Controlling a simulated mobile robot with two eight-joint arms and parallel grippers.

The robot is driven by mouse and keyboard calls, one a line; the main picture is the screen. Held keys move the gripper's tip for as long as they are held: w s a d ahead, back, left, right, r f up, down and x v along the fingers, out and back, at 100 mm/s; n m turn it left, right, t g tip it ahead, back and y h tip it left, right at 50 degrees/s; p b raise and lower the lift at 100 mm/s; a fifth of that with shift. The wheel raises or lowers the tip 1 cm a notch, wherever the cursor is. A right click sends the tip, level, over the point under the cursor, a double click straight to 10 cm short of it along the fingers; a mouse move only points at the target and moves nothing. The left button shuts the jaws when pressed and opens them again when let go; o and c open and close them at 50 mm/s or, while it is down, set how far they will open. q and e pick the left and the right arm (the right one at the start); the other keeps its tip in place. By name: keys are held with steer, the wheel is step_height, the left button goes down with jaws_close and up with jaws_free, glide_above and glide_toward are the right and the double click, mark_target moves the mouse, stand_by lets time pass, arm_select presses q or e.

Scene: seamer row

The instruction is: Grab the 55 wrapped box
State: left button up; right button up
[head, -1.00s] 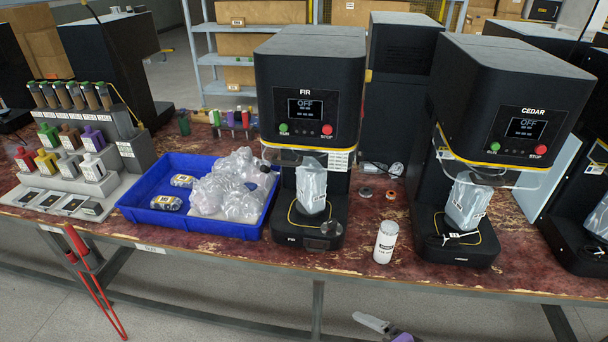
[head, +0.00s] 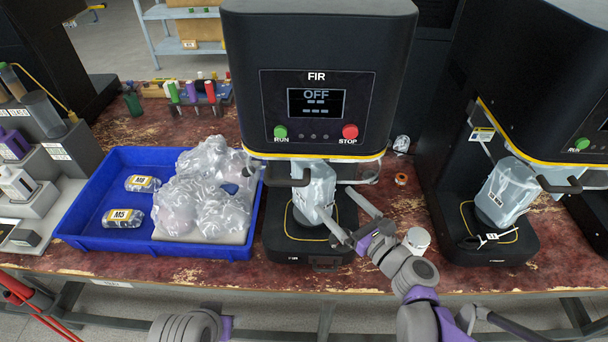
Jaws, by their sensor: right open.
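A translucent, plastic-wrapped box (head: 316,188) stands slightly tilted on the plate of the FIR machine (head: 302,80). Its label is not readable from here. My right gripper (head: 338,204) is open, its two fingers apart and pointing at this box from its front right. I cannot tell whether a finger touches it. A second wrapped box (head: 503,192) stands on the plate of the machine at right; its small label is too small to read surely. Only a grey and purple part of my left arm shows at the bottom edge; its gripper is out of view.
A blue tray (head: 150,248) at left holds bubble-wrapped items (head: 200,190) and two labelled packs (head: 143,183). A white can (head: 417,238) stands by my right wrist, partly hidden. The FIR machine's raised clear guard and handle hang close above the box.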

mark_target(327, 192)
steer(key=x, duration=0.4)
steer(key=shift+r, duration=0.2)
steer(key=x, duration=0.6)
steer(key=shift+w+p, duration=0.2)
steer(key=shift+p, duration=0.1)
steer(key=shift+c, duration=0.3)
steer(key=c, duration=1.5)
